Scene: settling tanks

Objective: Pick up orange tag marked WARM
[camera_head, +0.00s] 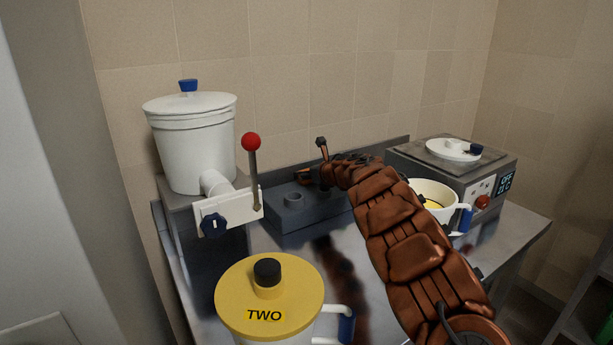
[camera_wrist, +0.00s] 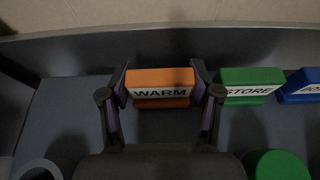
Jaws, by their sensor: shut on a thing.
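The orange tag marked WARM (camera_wrist: 160,81) is in the middle of the wrist view, its black lettering on a white face turned toward the camera. My gripper (camera_wrist: 160,88) has one finger on each side of the tag and is shut on it. The tag stands on or just above the dark grey block; I cannot tell which. In the head view my gripper (camera_head: 311,176) is over the grey block (camera_head: 297,217) by the back wall, and the tag is hardly visible there.
A green STORE tag (camera_wrist: 250,84) stands close right of the orange one, with a blue tag (camera_wrist: 302,86) beyond. A white tank (camera_head: 190,150) with a red-knobbed lever stands left. A yellow-lidded pot marked TWO (camera_head: 265,313) is in front; a hotplate (camera_head: 460,165) is right.

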